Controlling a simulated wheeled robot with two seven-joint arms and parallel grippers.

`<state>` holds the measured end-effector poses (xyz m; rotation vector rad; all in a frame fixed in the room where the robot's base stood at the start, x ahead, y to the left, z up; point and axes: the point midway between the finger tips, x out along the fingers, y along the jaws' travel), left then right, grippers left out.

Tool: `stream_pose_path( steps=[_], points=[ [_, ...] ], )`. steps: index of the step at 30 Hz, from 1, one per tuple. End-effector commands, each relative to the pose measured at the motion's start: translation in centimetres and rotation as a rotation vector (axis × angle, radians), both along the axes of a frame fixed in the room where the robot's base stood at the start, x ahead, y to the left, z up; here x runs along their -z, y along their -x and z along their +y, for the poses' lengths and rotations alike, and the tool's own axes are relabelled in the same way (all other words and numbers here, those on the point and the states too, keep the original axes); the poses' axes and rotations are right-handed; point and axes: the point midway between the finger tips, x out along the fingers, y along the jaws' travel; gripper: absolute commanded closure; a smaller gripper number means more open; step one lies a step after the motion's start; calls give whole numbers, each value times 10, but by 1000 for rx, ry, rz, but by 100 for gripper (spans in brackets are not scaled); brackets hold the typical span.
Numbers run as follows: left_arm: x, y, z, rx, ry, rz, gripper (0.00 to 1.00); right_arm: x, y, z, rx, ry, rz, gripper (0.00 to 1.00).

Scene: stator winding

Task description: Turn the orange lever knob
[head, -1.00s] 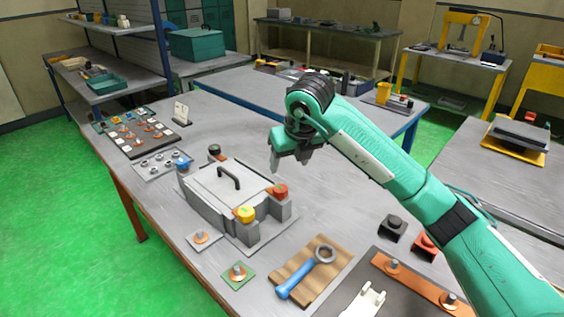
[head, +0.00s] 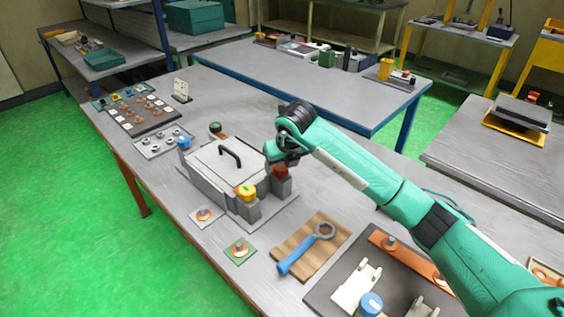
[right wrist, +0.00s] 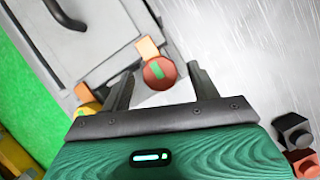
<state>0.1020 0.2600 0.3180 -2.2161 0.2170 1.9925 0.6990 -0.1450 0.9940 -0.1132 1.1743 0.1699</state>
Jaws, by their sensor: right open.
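A grey box fixture (head: 222,165) with a black handle stands on the table. At its right corner is a round red-orange knob (head: 279,171), partly covered by my right gripper (head: 283,158) in the head view. In the right wrist view the knob (right wrist: 158,74) has a green mark on top and an orange lever piece beside it. My right gripper (right wrist: 162,74) is open, with one finger on each side of the knob in that picture. I cannot tell whether the fingers touch it. My left gripper is out of view.
A yellow knob (head: 246,192) is close by on the front corner, and a blue knob (head: 184,143) is on the left corner. A blue wrench (head: 305,249) lies on a wooden board in front.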

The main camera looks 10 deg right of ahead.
Motion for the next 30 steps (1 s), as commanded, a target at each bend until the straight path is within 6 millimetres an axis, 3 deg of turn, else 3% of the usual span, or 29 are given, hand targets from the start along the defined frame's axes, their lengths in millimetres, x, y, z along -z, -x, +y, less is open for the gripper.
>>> stream_pose_path(
  steps=[10,17,30],
  points=[
    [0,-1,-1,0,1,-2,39,5,-2,0,0,0,0,38],
    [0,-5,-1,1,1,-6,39,4,-2,0,0,0,0,83],
    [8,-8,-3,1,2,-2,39,7,-2,-2,-88,2,-2,83]
  ],
)
